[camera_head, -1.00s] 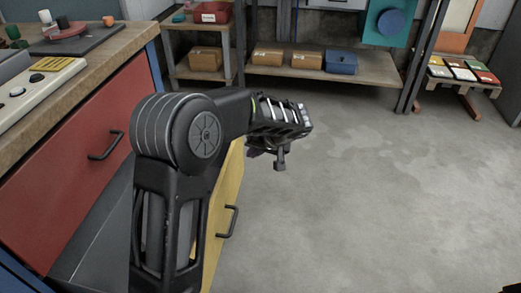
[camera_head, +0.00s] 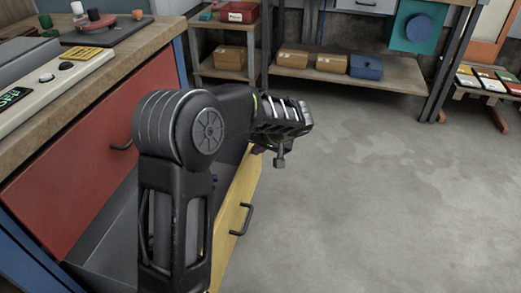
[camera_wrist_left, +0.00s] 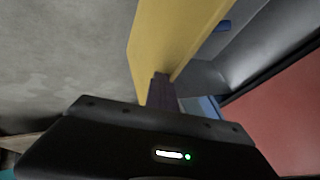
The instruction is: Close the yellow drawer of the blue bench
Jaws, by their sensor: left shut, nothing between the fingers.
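The yellow drawer (camera_head: 236,207) of the blue bench (camera_head: 35,245) stands open, its front with a black handle (camera_head: 243,219) well out from the bench. Its grey inside shows behind my left arm. My left gripper (camera_head: 280,158) is shut and empty, beyond the far end of the drawer front in the head view. In the left wrist view the shut fingers (camera_wrist_left: 162,92) overlap the edge of the yellow front (camera_wrist_left: 172,35); I cannot tell whether they touch it. My left arm hides part of the drawer. My right gripper is not in view.
A shut red drawer (camera_head: 90,155) sits above the yellow one. The worktop (camera_head: 120,55) carries a control panel. A low shelf (camera_head: 390,78) with boxes stands at the back, and a small rack (camera_head: 487,85) at the right. The floor at right is clear.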

